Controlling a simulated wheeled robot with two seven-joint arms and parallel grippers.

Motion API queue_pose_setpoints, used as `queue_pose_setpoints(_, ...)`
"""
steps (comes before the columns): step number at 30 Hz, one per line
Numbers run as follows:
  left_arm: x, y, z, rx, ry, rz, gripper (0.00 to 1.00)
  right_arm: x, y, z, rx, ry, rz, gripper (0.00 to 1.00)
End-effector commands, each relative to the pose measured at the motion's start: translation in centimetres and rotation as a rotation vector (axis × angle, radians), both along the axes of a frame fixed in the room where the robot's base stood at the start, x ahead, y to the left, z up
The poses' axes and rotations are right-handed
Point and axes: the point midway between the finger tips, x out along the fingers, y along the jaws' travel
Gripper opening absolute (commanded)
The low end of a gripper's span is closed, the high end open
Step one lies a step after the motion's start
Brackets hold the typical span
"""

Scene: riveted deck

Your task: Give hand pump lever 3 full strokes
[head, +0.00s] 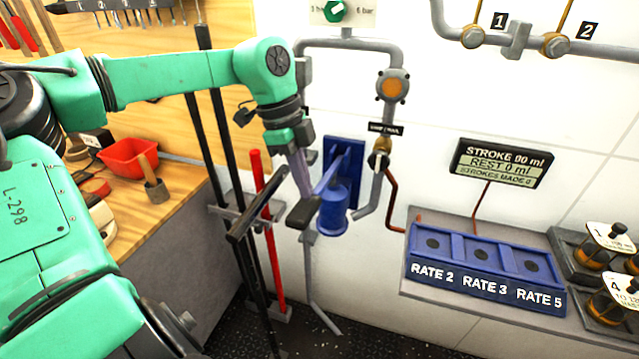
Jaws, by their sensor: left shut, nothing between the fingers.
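The blue hand pump (333,212) is fixed to the white wall on a blue back plate. Its blue lever (328,176) slopes down toward me and ends in a black grip (303,212). My left gripper (304,190) points down just above and behind the black grip. Its fingers are shut with nothing between them; I cannot tell whether they touch the lever. My right gripper is out of view.
Black bars (228,150) and a red bar (268,230) stand left of the pump. A wooden bench (165,205) holds a red bin (128,157) and a mallet (154,183). A blue RATE block (480,258) sits on a shelf at right. Pipes run along the wall.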

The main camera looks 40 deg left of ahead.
Motion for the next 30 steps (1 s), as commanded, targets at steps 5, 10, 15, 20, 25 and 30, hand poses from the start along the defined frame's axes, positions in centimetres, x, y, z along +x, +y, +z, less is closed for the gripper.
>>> queue_pose_setpoints(5,0.0,0.0,-1.9,0.000,0.001,0.000,0.00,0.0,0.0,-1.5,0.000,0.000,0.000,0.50)
queue_pose_setpoints(10,0.0,0.0,-3.4,0.000,0.000,0.000,0.00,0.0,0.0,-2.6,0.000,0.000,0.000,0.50)
queue_pose_setpoints(15,0.0,0.0,-4.9,0.001,0.000,0.000,0.00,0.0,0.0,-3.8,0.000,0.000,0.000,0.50)
queue_pose_setpoints(20,0.0,0.0,-6.4,0.001,0.000,0.000,0.00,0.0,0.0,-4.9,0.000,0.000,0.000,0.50)
queue_pose_setpoints(25,0.0,0.0,-8.0,0.001,0.001,0.000,0.00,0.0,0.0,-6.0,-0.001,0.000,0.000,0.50)
queue_pose_setpoints(30,-0.1,0.0,-9.5,0.001,0.002,0.000,0.00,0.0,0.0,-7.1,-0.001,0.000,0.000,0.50)
